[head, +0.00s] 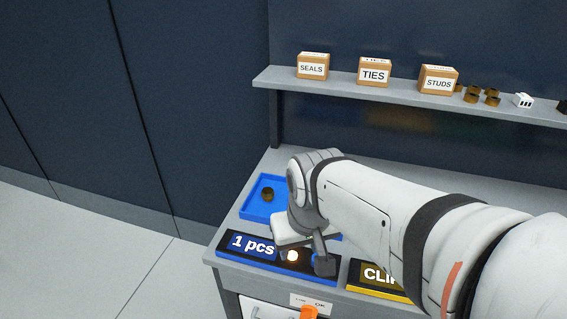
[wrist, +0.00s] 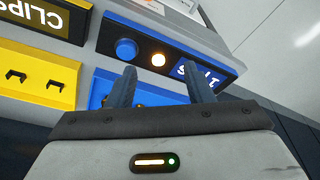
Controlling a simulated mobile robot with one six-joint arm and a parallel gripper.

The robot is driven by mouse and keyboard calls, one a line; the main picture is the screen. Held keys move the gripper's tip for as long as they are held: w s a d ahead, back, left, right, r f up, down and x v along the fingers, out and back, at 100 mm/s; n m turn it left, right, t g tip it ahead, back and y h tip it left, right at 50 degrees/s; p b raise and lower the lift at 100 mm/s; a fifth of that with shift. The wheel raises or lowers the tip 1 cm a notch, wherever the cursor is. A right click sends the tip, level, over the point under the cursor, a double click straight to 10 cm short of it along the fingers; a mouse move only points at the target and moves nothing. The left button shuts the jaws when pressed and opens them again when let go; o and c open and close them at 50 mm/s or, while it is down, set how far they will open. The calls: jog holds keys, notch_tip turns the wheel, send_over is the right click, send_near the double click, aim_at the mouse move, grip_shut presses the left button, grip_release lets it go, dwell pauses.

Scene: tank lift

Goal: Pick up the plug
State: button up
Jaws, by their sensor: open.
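A small dark brown round piece (head: 266,194), which may be the plug, sits in the blue tray (head: 247,212) in the head view, to the left of my wrist. In the wrist view the blue tray (wrist: 99,88) is partly hidden behind my fingers, and I cannot make out the piece clearly there. My gripper (wrist: 160,82) is open, its two dark fingers apart with nothing held. In the head view it hangs over the front of the bench, near the blue panel (head: 240,256); the fingers are partly hidden.
The panel has a lit button (wrist: 158,60) and a blue knob (wrist: 125,48). A yellow clip tray (wrist: 30,92) lies beside the blue one. A shelf (head: 350,86) above holds labelled boxes and several brown rings (head: 473,95). Open floor (head: 90,250) lies left.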

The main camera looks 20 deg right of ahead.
jog(key=shift+o, duration=0.4)
jog(key=shift+w+d+r+m, duration=0.1)
jog(key=shift+w+d+m, duration=0.2)
jog(key=shift+d, duration=0.2)
jog(key=shift+w+d+r+m, duration=0.1)
jog(key=shift+w+d+m, duration=0.2)
jog(key=shift+d, duration=0.2)
jog(key=w+d+f+m+g, duration=0.1)
jog(key=w+d+m, duration=0.3)
jog(key=m, duration=0.3)
jog(key=w+d+f+m+b, duration=0.1)
jog(key=w+d+m, duration=0.3)
jog(key=w+m, duration=0.3)
jog(key=w+d+f+m+g+b, duration=0.1)
jog(key=w+d+m, duration=0.4)
jog(key=w+m, duration=0.1)
jog(key=shift+f+m+g, duration=0.15)
jog(key=shift+m+g, duration=0.15)
jog(key=shift+m, duration=0.5)
jog(key=shift+w+d+f+m, duration=0.15)
jog(key=shift+d+m, duration=0.1)
jog(key=shift+m, duration=0.05)
jog(key=shift+d+f, duration=0.1)
jog(key=shift+f, duration=0.2)
jog(key=f, duration=0.7)
jog(key=shift+w, duration=0.25)
jog(key=c, duration=1.1)
